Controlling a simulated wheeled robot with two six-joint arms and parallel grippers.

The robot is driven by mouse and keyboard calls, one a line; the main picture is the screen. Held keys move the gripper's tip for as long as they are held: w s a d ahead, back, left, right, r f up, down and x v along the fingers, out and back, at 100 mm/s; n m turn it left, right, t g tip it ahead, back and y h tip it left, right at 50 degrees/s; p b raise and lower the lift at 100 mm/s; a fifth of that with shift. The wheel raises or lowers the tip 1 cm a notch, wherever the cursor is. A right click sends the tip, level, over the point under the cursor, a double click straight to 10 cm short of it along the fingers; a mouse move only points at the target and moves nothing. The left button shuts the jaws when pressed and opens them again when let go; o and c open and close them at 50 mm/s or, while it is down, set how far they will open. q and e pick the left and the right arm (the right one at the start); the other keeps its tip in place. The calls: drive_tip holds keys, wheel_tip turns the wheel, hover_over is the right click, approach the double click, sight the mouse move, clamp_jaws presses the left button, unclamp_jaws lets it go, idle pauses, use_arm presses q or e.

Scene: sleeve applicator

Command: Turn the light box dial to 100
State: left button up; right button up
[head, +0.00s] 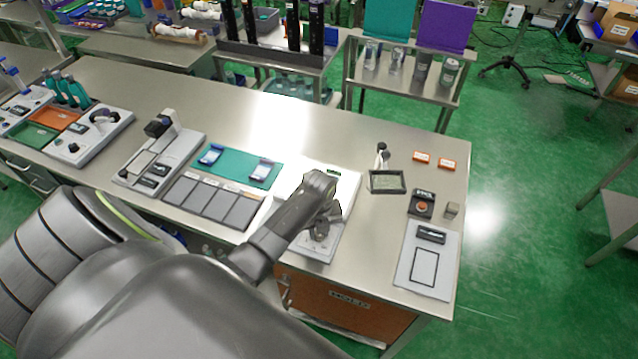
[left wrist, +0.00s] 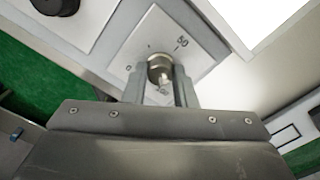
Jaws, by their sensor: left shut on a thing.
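The light box (head: 347,188) stands near the right part of the table, its panel bright white. In the left wrist view the lit panel (left wrist: 262,18) fills the upper right. The dial (left wrist: 159,66) is a round metallic knob on a pale square plate marked "0" and "50"; other marks are hidden, and I cannot read its setting. My left gripper (head: 322,228) is over the front of the light box. In the left wrist view its two fingers (left wrist: 160,88) are shut on the dial, one on each side. My right gripper is out of view.
A teal mat (head: 237,166) and grey tiles (head: 211,201) lie left of the light box. A dark-rimmed tray (head: 387,182), a red-button box (head: 421,205) and a white panel (head: 428,259) lie to its right. The table behind the light box is clear.

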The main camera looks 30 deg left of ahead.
use_arm(q)
drive_tip(key=shift+m, duration=0.4)
drive_tip(key=o, duration=1)
